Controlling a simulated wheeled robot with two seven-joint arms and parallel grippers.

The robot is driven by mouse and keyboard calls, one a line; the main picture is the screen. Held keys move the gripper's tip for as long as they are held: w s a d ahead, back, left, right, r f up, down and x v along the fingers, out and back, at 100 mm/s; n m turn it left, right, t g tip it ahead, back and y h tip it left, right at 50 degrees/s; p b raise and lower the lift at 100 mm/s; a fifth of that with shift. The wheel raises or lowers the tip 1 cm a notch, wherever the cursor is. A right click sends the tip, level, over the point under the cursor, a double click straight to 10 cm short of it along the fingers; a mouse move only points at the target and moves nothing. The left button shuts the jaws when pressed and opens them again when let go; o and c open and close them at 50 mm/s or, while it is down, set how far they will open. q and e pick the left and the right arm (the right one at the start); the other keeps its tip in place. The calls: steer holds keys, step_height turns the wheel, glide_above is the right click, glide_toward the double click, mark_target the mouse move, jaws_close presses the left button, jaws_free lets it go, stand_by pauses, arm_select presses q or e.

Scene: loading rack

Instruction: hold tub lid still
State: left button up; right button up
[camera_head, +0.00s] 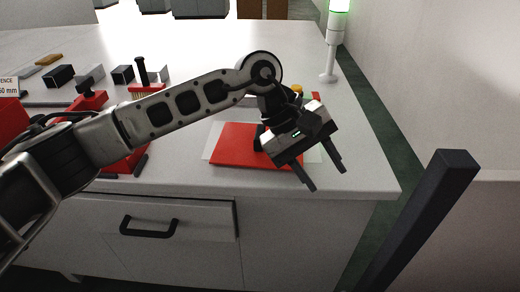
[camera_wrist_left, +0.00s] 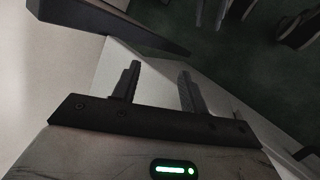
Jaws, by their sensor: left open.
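My left gripper (camera_head: 326,178) is open and empty. Its fingers point down and to the right, over the front edge of the table near its right corner. In the left wrist view the two fingers (camera_wrist_left: 160,72) stand apart with nothing between them. I cannot clearly make out a tub or its lid. Small yellow (camera_head: 297,89) and red (camera_head: 316,96) parts show just behind my left wrist, and my arm hides most of whatever stands there. A red mat (camera_head: 238,150) lies on a pale sheet left of the gripper. My right gripper is in neither view.
The white table (camera_head: 190,45) holds several small blocks and red fixtures at its left. A signal lamp (camera_head: 333,45) with a green top stands at the back right. A dark square post (camera_head: 425,215) rises at the right front. A drawer with a black handle (camera_head: 149,228) is below.

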mark_target(258, 134)
arm_select(q)
steer(key=w+a+y, duration=0.1)
steer(key=w+a+m+t+y, duration=0.1)
steer(key=w+a, duration=0.1)
steer(key=w+a+r+t+y, duration=0.1)
steer(key=shift+w+a+m, duration=0.3)
steer(key=shift+w+m, duration=0.05)
steer(key=shift+m, duration=0.05)
steer(key=shift+w+a+r+m+t+y+b, duration=0.25)
steer(key=shift+w+a+t+y+b, duration=0.35)
steer(key=shift+w+a, duration=0.4)
steer(key=shift+w+a+r+m+t+y+b, duration=0.2)
steer(key=shift+w+a+m+t+y+b, duration=0.15)
steer(key=shift+w+a+y, duration=0.65)
steer(key=shift+w+a+r+m+t+y+b, duration=0.25)
steer(key=shift+w+a+t+b, duration=0.35)
steer(key=shift+a, duration=0.75)
steer(key=b+x, duration=0.2)
steer(key=x, duration=0.1)
steer(key=shift+f, duration=0.25)
steer(key=shift+w+f+b, duration=0.25)
steer(key=shift+f+b, duration=0.1)
steer(key=shift+f, duration=0.2)
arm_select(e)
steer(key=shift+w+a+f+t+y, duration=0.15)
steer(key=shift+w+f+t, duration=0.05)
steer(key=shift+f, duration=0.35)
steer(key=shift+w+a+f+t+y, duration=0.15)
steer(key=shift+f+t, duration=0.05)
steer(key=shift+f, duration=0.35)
